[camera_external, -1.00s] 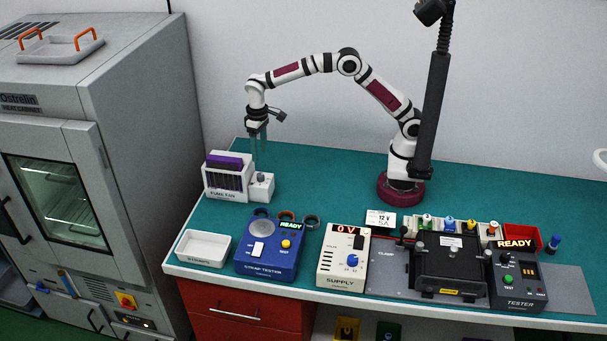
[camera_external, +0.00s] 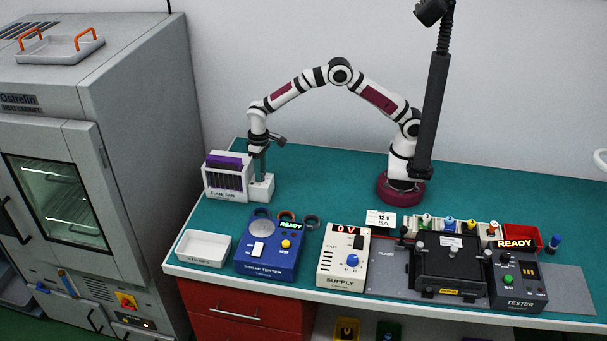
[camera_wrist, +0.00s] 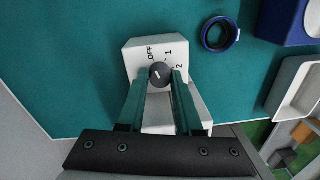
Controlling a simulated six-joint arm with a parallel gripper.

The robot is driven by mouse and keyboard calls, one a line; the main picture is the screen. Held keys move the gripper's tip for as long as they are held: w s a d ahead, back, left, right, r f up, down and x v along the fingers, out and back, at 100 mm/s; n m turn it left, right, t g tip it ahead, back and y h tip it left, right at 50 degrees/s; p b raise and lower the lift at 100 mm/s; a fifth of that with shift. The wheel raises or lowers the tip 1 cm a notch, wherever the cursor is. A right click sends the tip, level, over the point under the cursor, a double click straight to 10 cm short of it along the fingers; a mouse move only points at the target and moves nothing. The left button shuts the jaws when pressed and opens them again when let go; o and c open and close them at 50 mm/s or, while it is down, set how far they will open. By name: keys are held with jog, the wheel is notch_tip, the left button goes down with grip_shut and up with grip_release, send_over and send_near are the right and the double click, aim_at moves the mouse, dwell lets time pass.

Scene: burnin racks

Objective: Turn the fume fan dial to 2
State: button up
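The fume fan (camera_external: 226,180) stands at the left back of the bench. Its white control box (camera_external: 262,188) is at its right side. In the wrist view, the dark round dial (camera_wrist: 160,74) sits on the white box top (camera_wrist: 140,50), with the labels OFF, 1 and 2 around it. A pale mark shows on the dial, but I cannot tell for sure which label it points to. My gripper (camera_wrist: 161,76) is down over the box with one finger on each side of the dial. The fingers look open, with a small gap beside the dial. In the external view, my gripper (camera_external: 262,172) hides the dial.
The blue strap tester (camera_external: 268,260) and a white tray (camera_external: 203,262) stand in front of the fan. The beige supply (camera_external: 343,270) is further right. The green bench (camera_external: 320,185) right of the box is clear.

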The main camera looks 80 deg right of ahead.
grip_shut()
jog(key=shift+m, duration=0.4)
jog(key=m, duration=0.8)
jog(key=shift+m, duration=0.3)
jog(key=m, duration=0.5)
jog(key=shift+a+m+h, duration=0.1)
jog(key=shift+m+h, duration=0.2)
jog(key=shift+m, duration=2.4)
